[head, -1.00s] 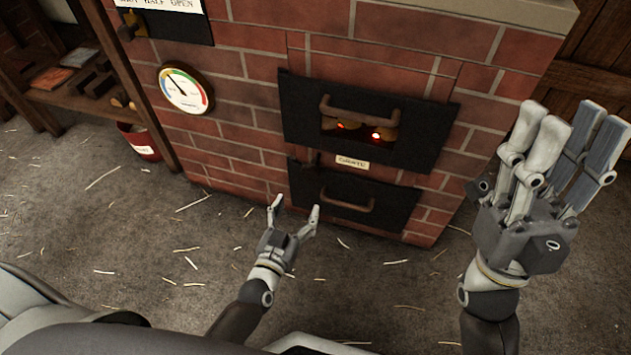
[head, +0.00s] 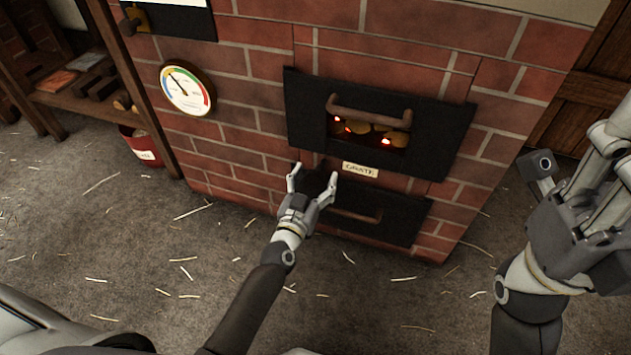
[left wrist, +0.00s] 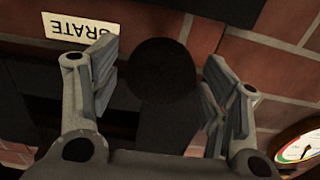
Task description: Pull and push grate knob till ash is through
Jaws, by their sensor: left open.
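The grate knob (left wrist: 165,70) is a dark round knob on a dark stem. In the left wrist view it sits between my two spread fingers, with a gap on both sides. In the head view the dark knob (head: 315,184) is partly hidden by my left gripper (head: 313,175), which is open at the stove front. The paper label "GRATE" (head: 360,170) is just right of it, and also shows in the left wrist view (left wrist: 75,28). My right gripper (head: 590,180) is at the right edge, fingers extended, partly cut off and away from the stove.
Above the label is a black firebox door (head: 450,140) with a bar handle and glowing embers behind its opening. Below is a black ash door (head: 405,222) with a handle. A dial gauge (head: 187,90) and red bucket (head: 143,148) are left. The straw-strewn floor is open in front.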

